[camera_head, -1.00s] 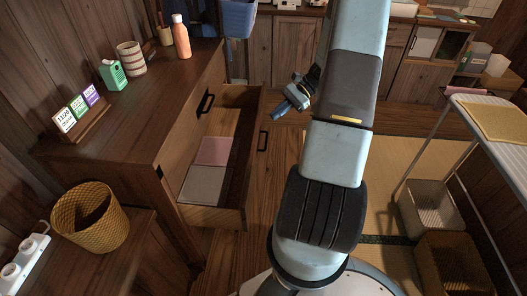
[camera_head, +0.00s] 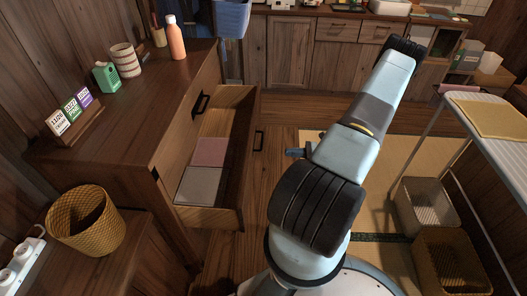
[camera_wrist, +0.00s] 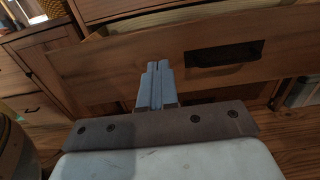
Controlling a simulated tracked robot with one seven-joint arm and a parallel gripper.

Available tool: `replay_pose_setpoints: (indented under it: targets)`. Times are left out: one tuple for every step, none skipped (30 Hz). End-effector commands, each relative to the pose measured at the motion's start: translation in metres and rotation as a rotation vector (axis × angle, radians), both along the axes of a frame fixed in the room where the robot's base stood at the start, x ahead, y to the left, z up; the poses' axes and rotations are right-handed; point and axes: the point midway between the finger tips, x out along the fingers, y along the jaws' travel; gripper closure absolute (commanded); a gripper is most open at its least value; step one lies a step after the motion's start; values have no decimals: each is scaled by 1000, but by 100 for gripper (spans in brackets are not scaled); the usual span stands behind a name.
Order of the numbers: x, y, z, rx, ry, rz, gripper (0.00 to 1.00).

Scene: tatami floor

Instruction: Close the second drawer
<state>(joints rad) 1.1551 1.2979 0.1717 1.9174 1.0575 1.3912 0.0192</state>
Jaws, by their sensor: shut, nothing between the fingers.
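The second drawer (camera_head: 209,216) of the brown wooden dresser (camera_head: 150,92) is pulled out to the right in the head view. A pink flat item (camera_head: 209,152) and a pale flat item (camera_head: 199,186) lie in it. Its dark handle (camera_head: 259,140) is on its front. My gripper (camera_head: 292,153) is right of the drawer front, with a gap of floor visible between them; the arm partly hides it. In the wrist view my gripper (camera_wrist: 157,68) is shut and empty, pointing at the wooden drawer front (camera_wrist: 110,72), left of the handle (camera_wrist: 224,55). I cannot tell contact there.
On the dresser stand an orange bottle (camera_head: 175,38), a striped cup (camera_head: 124,59), a green carton (camera_head: 106,77) and a card stand (camera_head: 76,117). A woven basket (camera_head: 86,222) is at the near left. A rack (camera_head: 437,130) with bins stands right.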

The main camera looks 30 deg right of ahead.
Motion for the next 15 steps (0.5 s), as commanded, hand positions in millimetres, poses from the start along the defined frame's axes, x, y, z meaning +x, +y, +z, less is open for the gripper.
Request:
replay_pose_setpoints:
  targets:
    - [1,1,-1,4,0,-3,100]
    - [2,3,-1,4,0,-3,100]
    - [4,5,-1,4,-1,-3,100]
    - [5,8,-1,4,-1,-3,100]
    - [7,11,-1,4,1,-2,100]
    - [10,15,-1,5,0,-3,100]
    - [12,19,-1,6,1,-3,100]
    - [15,23,-1,6,1,-2,100]
    - [19,29,-1,5,0,-1,100]
    - [22,34,-1,4,1,-1,100]
    - [25,38,-1,4,0,-2,100]
    - [29,44,-1,4,-1,-1,100]
    - [32,48,-1,5,0,-1,100]
    - [35,53,-1,4,1,-2,100]
    - [39,59,-1,5,2,-2,100]
